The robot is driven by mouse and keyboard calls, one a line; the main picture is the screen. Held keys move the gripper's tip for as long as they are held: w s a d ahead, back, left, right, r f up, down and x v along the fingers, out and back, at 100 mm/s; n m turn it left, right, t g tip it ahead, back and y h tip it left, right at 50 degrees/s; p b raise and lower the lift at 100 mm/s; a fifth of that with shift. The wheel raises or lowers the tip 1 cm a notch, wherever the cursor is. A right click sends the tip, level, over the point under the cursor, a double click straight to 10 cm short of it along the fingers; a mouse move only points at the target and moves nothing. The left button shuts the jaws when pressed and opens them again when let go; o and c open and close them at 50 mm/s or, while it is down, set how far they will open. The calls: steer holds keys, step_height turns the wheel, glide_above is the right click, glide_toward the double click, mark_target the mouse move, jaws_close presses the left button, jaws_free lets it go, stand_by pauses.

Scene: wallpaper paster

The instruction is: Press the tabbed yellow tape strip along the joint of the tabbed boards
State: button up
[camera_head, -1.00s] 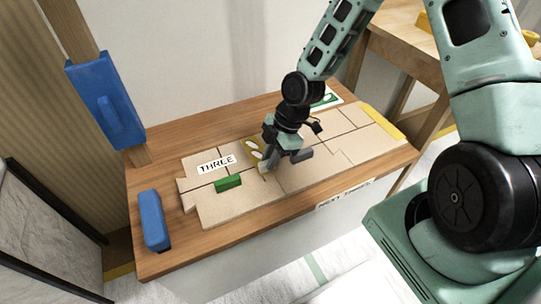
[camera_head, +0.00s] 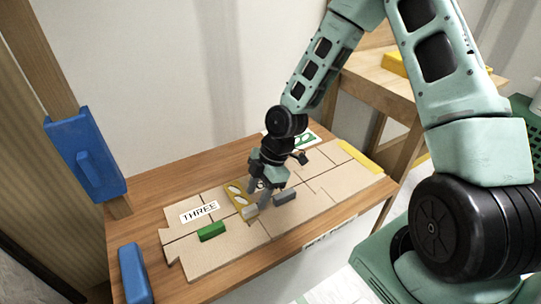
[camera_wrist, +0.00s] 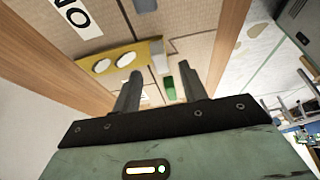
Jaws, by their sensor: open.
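Tan boards (camera_head: 205,250) lie joined on the wooden table. A yellow piece with white ovals (camera_head: 234,190) lies on them beside my gripper (camera_head: 262,194); it also shows in the wrist view (camera_wrist: 88,65). I cannot tell whether it is the tabbed tape strip. A plain yellow strip (camera_head: 360,157) lies along the boards' right end. A grey block (camera_head: 251,211) and a green block (camera_head: 212,231) sit on the boards near the yellow piece. My gripper points down with its fingers apart and nothing visible held between them. Whether the fingertips touch the boards is unclear.
A THREE label (camera_head: 199,212) lies on the boards at the left. A blue block (camera_head: 134,274) stands at the table's left end, and a blue holder (camera_head: 88,160) is on a post. A white-and-green card (camera_head: 305,139) lies behind the boards. A second table (camera_head: 375,85) stands back right.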

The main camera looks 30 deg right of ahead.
steer(key=p+v, duration=0.4)
steer(key=v, duration=0.9)
steer(key=shift+r, duration=0.3)
steer(key=s+a+r+m+h, duration=0.2)
steer(key=s+a+r+m, duration=0.4)
steer(key=s, duration=0.4)
steer(key=s+a+r+m+h, duration=0.2)
steer(key=s+a+r+m, duration=0.2)
steer(key=s+a+r, duration=0.5)
step_height(320, 180, up, 15)
steer(key=s+d+p, duration=0.1)
steer(key=p, duration=1.7)
steer(key=shift+s+f, duration=0.2)
